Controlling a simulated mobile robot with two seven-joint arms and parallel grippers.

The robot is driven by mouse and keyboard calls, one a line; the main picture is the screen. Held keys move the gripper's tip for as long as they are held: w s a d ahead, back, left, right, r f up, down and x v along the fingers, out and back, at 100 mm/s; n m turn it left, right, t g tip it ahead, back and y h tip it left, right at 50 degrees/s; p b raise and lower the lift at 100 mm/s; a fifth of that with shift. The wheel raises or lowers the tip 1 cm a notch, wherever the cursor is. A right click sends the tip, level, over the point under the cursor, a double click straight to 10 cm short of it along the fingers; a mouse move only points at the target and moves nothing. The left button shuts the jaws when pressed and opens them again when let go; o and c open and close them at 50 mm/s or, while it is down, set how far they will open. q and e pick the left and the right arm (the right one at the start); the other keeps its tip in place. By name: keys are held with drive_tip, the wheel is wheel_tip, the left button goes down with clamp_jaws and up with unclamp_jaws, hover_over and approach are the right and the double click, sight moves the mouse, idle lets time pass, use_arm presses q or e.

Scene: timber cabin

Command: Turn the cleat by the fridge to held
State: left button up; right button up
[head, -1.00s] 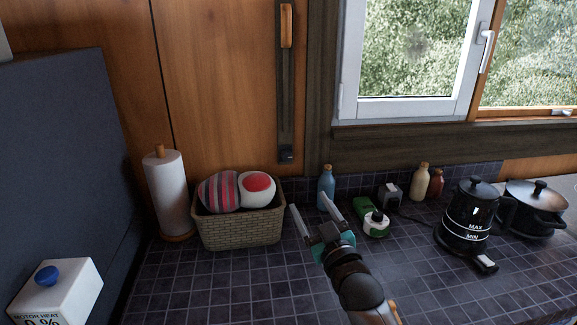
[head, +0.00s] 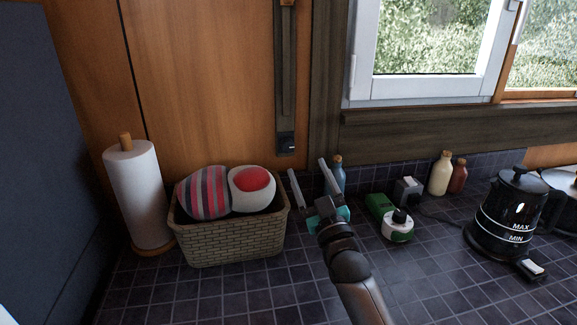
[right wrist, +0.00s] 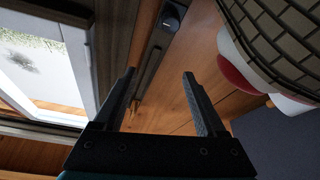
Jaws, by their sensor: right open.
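A dark vertical strip (head: 286,75) is fixed to the wooden wall between the fridge and the window. A small black block (head: 286,142) sits at its lower end, and an orange wooden piece (head: 288,2) is cut off at the top edge. I take this fitting for the cleat; its setting cannot be told. The fridge (head: 35,130) is the dark grey panel at the left. My right gripper (head: 308,168) is open and empty, its fingers pointing up just below and right of the strip's lower end. The right wrist view shows the strip (right wrist: 154,58) beyond the fingers. My left gripper is out of view.
A wicker basket (head: 228,240) with round cushions stands left of my right gripper, beside a paper towel roll (head: 137,195). A blue bottle (head: 338,176) is close behind the gripper. A green-and-white object (head: 396,228) and a black kettle (head: 508,215) stand right. The front counter is mostly clear.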

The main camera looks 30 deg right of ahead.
drive_tip(key=f, duration=0.2)
drive_tip(key=b, duration=0.3)
approach(289, 150)
drive_tip(key=x, duration=0.6)
drive_tip(key=shift+w+r, duration=0.2)
drive_tip(key=shift+r, duration=0.15)
drive_tip(key=shift+w+d+b, duration=0.15)
drive_tip(key=shift+w+b, duration=0.2)
drive_tip(key=shift+w, duration=0.35)
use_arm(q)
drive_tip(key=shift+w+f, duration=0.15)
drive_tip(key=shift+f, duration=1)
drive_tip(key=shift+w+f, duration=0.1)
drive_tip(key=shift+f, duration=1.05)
use_arm(e)
drive_tip(key=shift+w+r, duration=0.25)
drive_tip(key=shift+w, duration=0.25)
clamp_jaws()
